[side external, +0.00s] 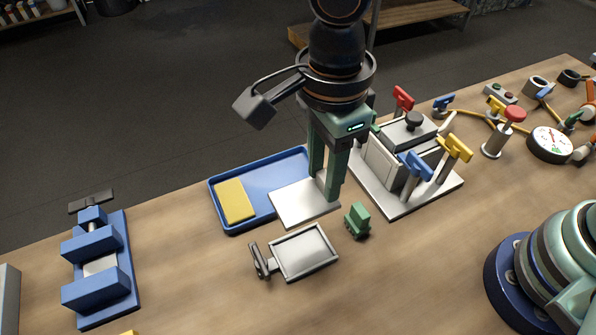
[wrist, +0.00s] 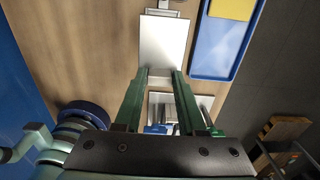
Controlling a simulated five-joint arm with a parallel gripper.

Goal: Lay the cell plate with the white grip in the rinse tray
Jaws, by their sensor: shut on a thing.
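My gripper (side external: 331,195) points down and is shut on the pale cell plate (side external: 298,203), near one end of it. In the wrist view the plate (wrist: 163,42) extends out flat from between my fingertips (wrist: 160,74). Its white grip is mostly hidden between the fingers. The blue rinse tray (side external: 285,165) lies beside the plate, with a yellow pad (side external: 234,201) at its left end. In the side view the plate overlaps the tray's near right edge; in the wrist view a strip of wood shows between plate and tray (wrist: 207,73). I cannot tell the plate's height.
The cell (side external: 390,165), with red, blue and yellow grips, stands close on the right. A blue vise (side external: 99,267) stands far left. Wood is bare between vise and tray.

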